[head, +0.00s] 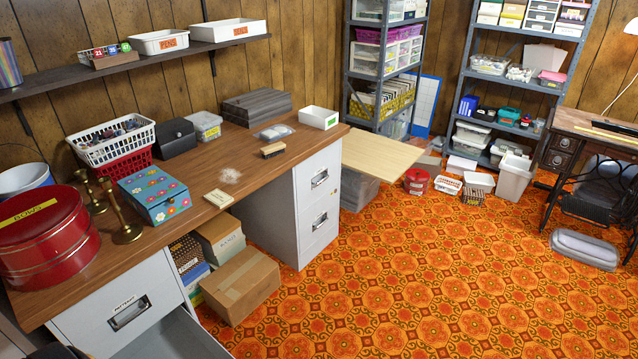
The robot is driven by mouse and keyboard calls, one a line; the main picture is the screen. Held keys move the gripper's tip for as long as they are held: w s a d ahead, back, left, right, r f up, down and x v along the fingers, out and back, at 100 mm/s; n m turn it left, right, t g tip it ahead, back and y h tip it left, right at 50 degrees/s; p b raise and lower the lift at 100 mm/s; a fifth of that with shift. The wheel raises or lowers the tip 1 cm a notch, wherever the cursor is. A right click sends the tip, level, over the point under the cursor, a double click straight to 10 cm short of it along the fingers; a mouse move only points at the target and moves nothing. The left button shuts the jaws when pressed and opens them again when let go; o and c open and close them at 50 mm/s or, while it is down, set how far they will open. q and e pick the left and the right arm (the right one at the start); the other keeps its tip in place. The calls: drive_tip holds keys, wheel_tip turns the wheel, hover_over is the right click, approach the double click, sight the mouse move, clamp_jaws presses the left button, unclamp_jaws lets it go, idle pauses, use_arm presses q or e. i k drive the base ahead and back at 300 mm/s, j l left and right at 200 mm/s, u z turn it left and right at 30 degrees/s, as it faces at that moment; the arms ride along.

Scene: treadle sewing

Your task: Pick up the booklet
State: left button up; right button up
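A small cream booklet (219,198) with a line of dark print lies flat near the front edge of the wooden desk top (262,186). It is right of the flowered blue box (154,194) and apart from it. Neither of my grippers can be made out in the head view, so I cannot see whether they are open or shut. Nothing covers the booklet.
A whitish tangle (230,176) and a brush (273,149) lie behind the booklet. Brass candlesticks (126,222) and red tins (45,240) stand left. An open drawer (175,335) juts out below. Boxes (241,285) sit under the desk.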

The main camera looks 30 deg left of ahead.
sight(221, 199)
drive_tip(key=i+l+u, duration=0.15)
drive_tip(key=i, duration=0.3)
drive_tip(key=i+l+u, duration=0.1)
drive_tip(key=i, duration=0.35)
drive_tip(key=i+l+u, duration=0.15)
drive_tip(key=i, duration=0.3)
drive_tip(key=i+l+u, duration=0.15)
drive_tip(key=i, duration=0.3)
drive_tip(key=i+j+u, duration=0.1)
drive_tip(key=u, duration=0.35)
drive_tip(key=i+u, duration=0.55)
drive_tip(key=u, duration=0.4)
drive_tip(key=i+l+u, duration=0.2)
drive_tip(key=u, duration=0.25)
